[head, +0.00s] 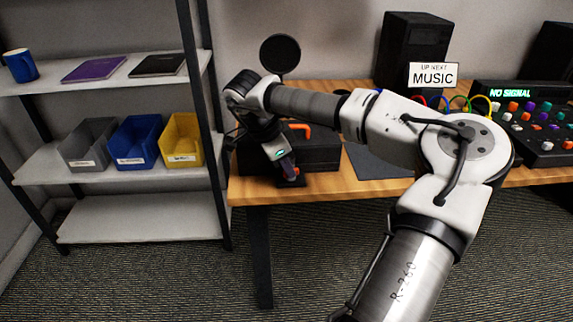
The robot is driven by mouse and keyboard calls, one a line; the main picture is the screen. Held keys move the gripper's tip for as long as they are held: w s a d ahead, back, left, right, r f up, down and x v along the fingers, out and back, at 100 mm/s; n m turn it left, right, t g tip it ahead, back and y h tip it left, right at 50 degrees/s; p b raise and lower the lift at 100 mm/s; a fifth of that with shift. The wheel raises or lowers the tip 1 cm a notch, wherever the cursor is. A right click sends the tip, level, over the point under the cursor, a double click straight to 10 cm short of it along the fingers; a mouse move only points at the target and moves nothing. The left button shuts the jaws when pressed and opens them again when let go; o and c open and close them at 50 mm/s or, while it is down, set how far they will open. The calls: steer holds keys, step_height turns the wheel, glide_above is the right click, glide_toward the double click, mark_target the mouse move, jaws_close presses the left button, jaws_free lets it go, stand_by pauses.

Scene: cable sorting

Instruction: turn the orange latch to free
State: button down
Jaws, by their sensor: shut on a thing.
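A black box (322,150) sits on the left end of the wooden desk. An orange bent piece (302,127) shows at its top, behind my gripper. My gripper (290,174) points down in front of the box, near the desk's front left edge. It is shut, and a small orange-red bit, which I take for the orange latch (296,171), shows at its fingertips above a small black block (291,182). The fingers hide most of this bit, so I cannot tell how far it is turned.
A shelf rack at left holds grey, blue and yellow bins (182,140), a mug (20,66) and two flat books. A round black disc (279,53) stands behind my wrist. A MUSIC sign (433,75), speakers and a mixer (525,118) are at right.

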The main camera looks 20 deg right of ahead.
stand_by(0.3)
steer(key=c, duration=1.5)
jaws_free()
